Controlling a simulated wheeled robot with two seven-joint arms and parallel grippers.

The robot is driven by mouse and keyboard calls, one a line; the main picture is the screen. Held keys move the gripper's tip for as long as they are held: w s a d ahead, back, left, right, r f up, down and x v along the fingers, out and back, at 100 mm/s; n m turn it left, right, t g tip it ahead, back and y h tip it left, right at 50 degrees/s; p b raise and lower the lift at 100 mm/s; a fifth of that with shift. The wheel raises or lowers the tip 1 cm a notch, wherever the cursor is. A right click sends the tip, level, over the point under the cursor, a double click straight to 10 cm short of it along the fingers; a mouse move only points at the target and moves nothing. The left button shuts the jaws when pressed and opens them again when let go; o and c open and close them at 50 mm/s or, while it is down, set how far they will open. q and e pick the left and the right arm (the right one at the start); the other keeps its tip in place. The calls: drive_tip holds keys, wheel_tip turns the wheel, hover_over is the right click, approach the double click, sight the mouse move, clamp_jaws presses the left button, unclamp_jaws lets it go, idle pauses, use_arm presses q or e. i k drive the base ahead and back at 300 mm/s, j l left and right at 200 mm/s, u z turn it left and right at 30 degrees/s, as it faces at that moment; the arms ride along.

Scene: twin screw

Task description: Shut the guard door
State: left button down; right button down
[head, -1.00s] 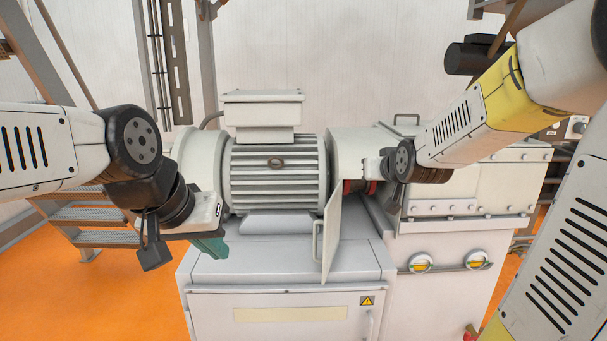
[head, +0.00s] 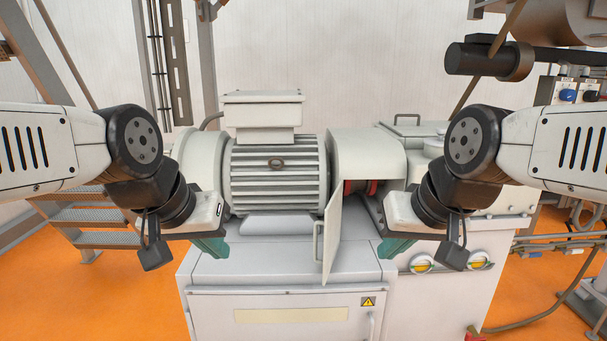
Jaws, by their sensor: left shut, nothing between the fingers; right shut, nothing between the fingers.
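The guard door (head: 331,238) is a thin pale panel with a handle (head: 317,241) on its left face. It stands swung open towards me, seen nearly edge-on. It hangs beside the coupling guard (head: 366,152), whose opening shows red coupling parts (head: 372,188). My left gripper (head: 212,247) is shut and empty, left of the door and in front of the motor. My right gripper (head: 394,248) is shut and empty, right of the door and apart from it.
A ribbed motor (head: 275,177) stands left of the guard on a white base cabinet (head: 290,312). The gearbox side with two round gauges (head: 421,264) is at the right. Metal steps (head: 85,217) stand at the left. A hose (head: 540,318) lies on the orange floor at right.

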sight(333, 214)
drive_tip(key=i+j+z, duration=0.4)
drive_tip(key=j+z, duration=0.2)
drive_tip(key=i+j+z, duration=0.15)
drive_tip(key=j+z, duration=0.2)
drive_tip(key=k+l+u, duration=0.4)
